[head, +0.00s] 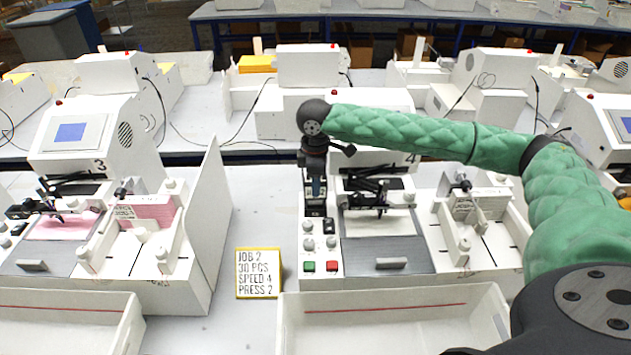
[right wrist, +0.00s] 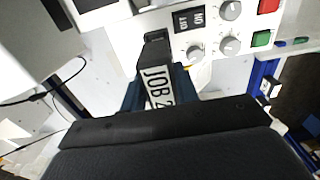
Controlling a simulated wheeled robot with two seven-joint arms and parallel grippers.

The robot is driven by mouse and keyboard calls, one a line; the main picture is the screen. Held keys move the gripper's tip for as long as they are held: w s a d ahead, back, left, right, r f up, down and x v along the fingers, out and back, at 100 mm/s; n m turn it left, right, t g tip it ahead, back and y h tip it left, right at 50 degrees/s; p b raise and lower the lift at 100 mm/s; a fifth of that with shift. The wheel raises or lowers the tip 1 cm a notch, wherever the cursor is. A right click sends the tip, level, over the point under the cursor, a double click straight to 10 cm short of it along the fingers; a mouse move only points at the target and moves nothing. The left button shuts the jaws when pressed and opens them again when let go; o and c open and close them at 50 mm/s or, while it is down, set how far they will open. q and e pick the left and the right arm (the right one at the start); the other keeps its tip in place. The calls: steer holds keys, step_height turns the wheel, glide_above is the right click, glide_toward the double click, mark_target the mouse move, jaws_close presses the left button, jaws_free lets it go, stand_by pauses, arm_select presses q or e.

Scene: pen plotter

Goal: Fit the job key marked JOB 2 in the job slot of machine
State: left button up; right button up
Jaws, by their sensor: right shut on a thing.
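My right gripper (head: 315,190) points down at the left end of the control panel of machine 4 (head: 372,172). In the right wrist view my right gripper (right wrist: 158,92) is shut on a dark job key (right wrist: 157,84) with a white label reading JOB 2, its last character partly cut off. The key's far end is at a small dark block (right wrist: 156,36) on the white panel, probably the job slot. I cannot tell whether the key is inside it or just in front. In the head view my gripper hides the slot. My left gripper is not in view.
A yellow-framed card (head: 259,273) reads JOB 2, 30 PCS, SPEED 4, PRESS 2. A white bin (head: 390,325) stands in front. Machine 3 (head: 75,140) is left.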

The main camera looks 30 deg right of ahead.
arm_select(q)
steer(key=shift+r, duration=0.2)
arm_select(e)
steer(key=shift+f, duration=1.55)
steer(key=o, duration=1.1)
steer(key=shift+c, duration=0.2)
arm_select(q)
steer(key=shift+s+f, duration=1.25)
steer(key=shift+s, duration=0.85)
arm_select(e)
step_height(320, 180, up, 6)
steer(key=shift+r+b, duration=0.2)
steer(key=shift+b, duration=1)
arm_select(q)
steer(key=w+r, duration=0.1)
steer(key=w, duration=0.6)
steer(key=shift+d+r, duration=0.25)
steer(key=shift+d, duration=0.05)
arm_select(e)
steer(key=shift+r, duration=0.65)
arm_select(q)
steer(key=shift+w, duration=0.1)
